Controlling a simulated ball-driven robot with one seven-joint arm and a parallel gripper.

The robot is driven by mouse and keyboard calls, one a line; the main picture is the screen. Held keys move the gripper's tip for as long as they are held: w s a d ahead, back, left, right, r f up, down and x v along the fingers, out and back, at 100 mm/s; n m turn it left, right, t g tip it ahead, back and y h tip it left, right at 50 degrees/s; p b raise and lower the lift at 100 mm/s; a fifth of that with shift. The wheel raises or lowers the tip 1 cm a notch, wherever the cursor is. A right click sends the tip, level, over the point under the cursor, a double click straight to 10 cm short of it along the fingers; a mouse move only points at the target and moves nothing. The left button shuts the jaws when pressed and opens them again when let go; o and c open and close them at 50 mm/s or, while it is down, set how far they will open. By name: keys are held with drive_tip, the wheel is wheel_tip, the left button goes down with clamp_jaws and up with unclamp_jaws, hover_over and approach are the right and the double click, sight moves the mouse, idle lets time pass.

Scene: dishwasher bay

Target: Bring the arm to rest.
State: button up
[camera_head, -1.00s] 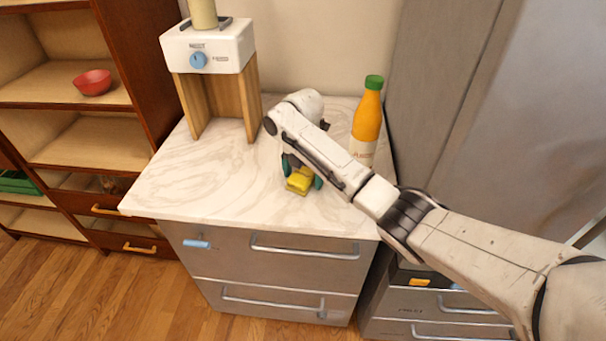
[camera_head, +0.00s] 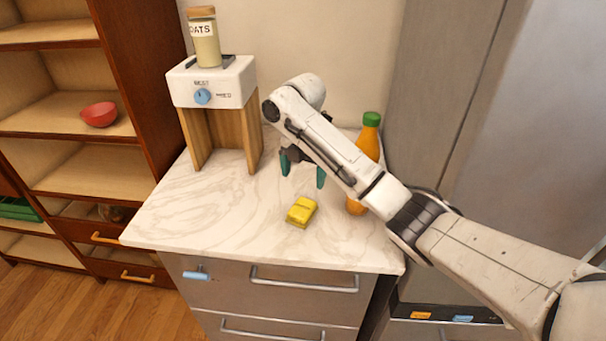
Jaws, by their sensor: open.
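My gripper (camera_head: 303,172) is open and empty, with its green fingertips pointing down above the marble counter (camera_head: 195,207). It is above and behind a small yellow block (camera_head: 302,212), apart from it. The block lies flat on the counter near the front. My arm reaches in from the lower right, bends over the counter and hides part of an orange bottle (camera_head: 367,144) with a green cap.
A white toaster-like unit (camera_head: 213,82) on wooden legs stands at the back left, with an oats jar (camera_head: 205,42) on top. A wooden shelf with a red bowl (camera_head: 99,114) is at left. A tall grey cabinet (camera_head: 480,110) is at right. The counter's left front is clear.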

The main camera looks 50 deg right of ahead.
drive_tip(key=shift+f, duration=0.1)
idle(0.3)
drive_tip(key=a+f+m, duration=0.1)
drive_tip(key=a+f, duration=0.1)
drive_tip(key=a, duration=0.3)
drive_tip(key=a+f+m+t+y, duration=0.1)
drive_tip(key=a+f+m, duration=0.1)
drive_tip(key=a, duration=0.3)
drive_tip(key=a+f+m+t+y, duration=0.1)
drive_tip(key=a+f, duration=0.1)
drive_tip(key=a, duration=0.4)
drive_tip(key=shift+s+f+m, duration=0.25)
drive_tip(key=shift+s+m, duration=0.05)
drive_tip(key=s+a+f+m+t, duration=0.2)
drive_tip(key=s+a+f+m, duration=0.2)
drive_tip(key=s+a+m, duration=0.25)
drive_tip(key=s+d+f+m+g, duration=0.1)
drive_tip(key=s+f+m, duration=0.2)
drive_tip(key=s, duration=0.6)
drive_tip(key=s+d+f+m+g+h, duration=0.1)
drive_tip(key=s+d+f+m, duration=0.1)
drive_tip(key=s, duration=0.7)
drive_tip(key=s+d+f+m+g+h+b, duration=0.1)
drive_tip(key=s+f+m, duration=0.3)
drive_tip(key=s, duration=0.6)
drive_tip(key=shift+d+m, duration=0.45)
drive_tip(key=shift+m, duration=0.4)
drive_tip(key=shift+w, duration=0.1)
